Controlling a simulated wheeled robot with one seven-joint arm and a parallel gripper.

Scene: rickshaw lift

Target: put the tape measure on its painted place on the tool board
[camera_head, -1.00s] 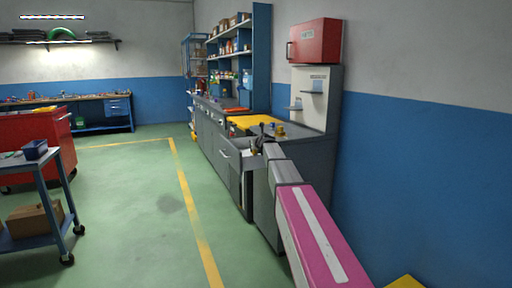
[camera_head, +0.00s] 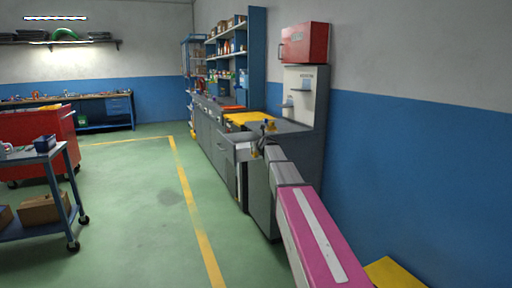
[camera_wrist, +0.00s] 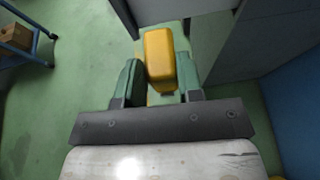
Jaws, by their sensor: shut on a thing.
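A yellow block-shaped thing, which I take to be the tape measure (camera_wrist: 160,58), sits between the two dark green fingers of my gripper (camera_wrist: 160,80) in the wrist view. My gripper is shut on it, in the air with green floor and grey cabinet fronts beyond. In the head view my gripper (camera_head: 257,149) is small, at the front edge of the grey workbench (camera_head: 291,127), and the thing in it is hard to make out. I cannot pick out a painted tool board in either view.
A blue cart (camera_head: 40,160) is at left. The green floor between is clear.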

